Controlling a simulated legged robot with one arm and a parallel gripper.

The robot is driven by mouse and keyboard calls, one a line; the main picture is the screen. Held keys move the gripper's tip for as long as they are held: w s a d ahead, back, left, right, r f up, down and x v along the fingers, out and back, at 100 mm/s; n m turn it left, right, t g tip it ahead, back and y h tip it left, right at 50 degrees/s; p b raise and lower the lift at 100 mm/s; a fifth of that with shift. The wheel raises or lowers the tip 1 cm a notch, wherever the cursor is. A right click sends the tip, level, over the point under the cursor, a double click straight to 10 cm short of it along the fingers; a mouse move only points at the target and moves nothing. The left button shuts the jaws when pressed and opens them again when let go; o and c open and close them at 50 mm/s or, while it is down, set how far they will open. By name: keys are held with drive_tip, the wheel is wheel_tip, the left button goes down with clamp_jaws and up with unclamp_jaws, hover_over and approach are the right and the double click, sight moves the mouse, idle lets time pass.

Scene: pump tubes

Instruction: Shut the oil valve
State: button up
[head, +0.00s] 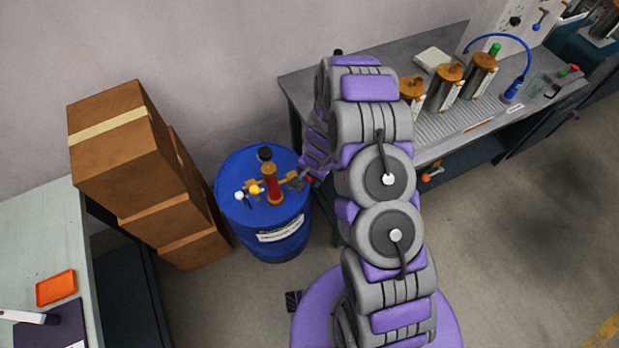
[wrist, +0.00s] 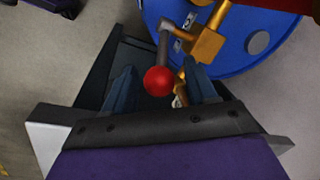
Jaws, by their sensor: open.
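A brass valve (wrist: 207,42) with a grey lever (wrist: 163,45) ending in a red ball knob (wrist: 158,81) sits over the blue oil drum (head: 236,222). My gripper (wrist: 157,68) is open, with one finger on each side of the red knob in the wrist view. I cannot tell whether either finger touches it. In the head view my gripper (head: 303,181) is at the right side of the drum top, partly hidden by my arm. A red pump body (head: 271,184) with brass fittings stands upright on the drum.
Stacked cardboard boxes (head: 125,150) stand left of the drum. A grey workbench (head: 455,140) with several metal cylinders is at right. Open floor (head: 510,220) lies in front of it.

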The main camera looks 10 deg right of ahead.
drive_tip(key=shift+f, duration=0.1)
clamp_jaws()
idle(0.6)
